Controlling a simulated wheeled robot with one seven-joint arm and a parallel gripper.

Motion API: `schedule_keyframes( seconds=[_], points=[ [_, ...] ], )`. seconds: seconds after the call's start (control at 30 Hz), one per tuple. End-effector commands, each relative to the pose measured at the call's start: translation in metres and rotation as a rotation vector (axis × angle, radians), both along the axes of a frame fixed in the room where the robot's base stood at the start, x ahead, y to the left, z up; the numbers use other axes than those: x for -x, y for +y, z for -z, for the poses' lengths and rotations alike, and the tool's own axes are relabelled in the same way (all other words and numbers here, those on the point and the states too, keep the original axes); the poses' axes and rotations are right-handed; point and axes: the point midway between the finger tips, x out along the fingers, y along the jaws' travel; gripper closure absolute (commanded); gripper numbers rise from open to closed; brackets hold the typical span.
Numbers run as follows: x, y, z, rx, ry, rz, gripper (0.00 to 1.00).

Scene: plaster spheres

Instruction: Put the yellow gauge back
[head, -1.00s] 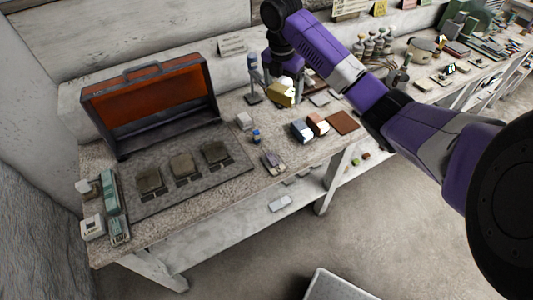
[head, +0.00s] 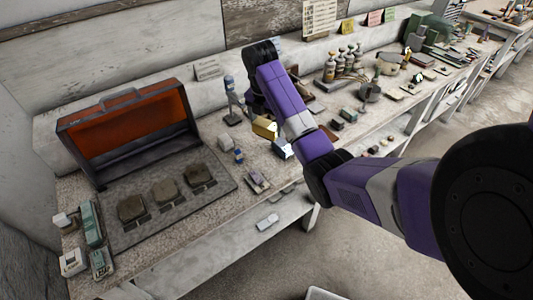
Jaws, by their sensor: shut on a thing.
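The yellow gauge (head: 264,127) is a small, blocky yellow piece at the lower end of my arm, over the back middle of the workbench. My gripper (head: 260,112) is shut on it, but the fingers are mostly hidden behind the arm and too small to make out. Whether the gauge touches the bench top cannot be told. A blue-grey upright stand (head: 232,98) is just left of the gauge. A white and dark block (head: 283,149) lies just in front and to the right of it.
An open case with an orange-red lining (head: 128,128) stands at the left, behind a dark mat (head: 215,183) bearing three olive-brown pieces. Bottles (head: 343,62) and clutter fill the bench's right.

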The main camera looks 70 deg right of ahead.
Motion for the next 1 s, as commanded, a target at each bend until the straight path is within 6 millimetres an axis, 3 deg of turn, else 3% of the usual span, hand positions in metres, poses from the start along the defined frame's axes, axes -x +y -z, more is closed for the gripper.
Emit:
schedule_keyframes(
  seconds=[0.03, 0.4, 0.57, 0.8, 1.0],
  points=[
    [-0.001, 0.002, 0.020, -0.002, 0.000, -0.001, 0.51],
    [0.001, 0.001, 0.081, -0.001, 0.003, 0.000, 0.51],
    [0.000, 0.000, 0.093, 0.000, 0.001, 0.000, 0.51],
    [0.001, 0.000, 0.126, -0.002, 0.003, 0.000, 0.51],
    [0.000, 0.000, 0.134, 0.000, 0.000, 0.000, 0.51]
  ],
)
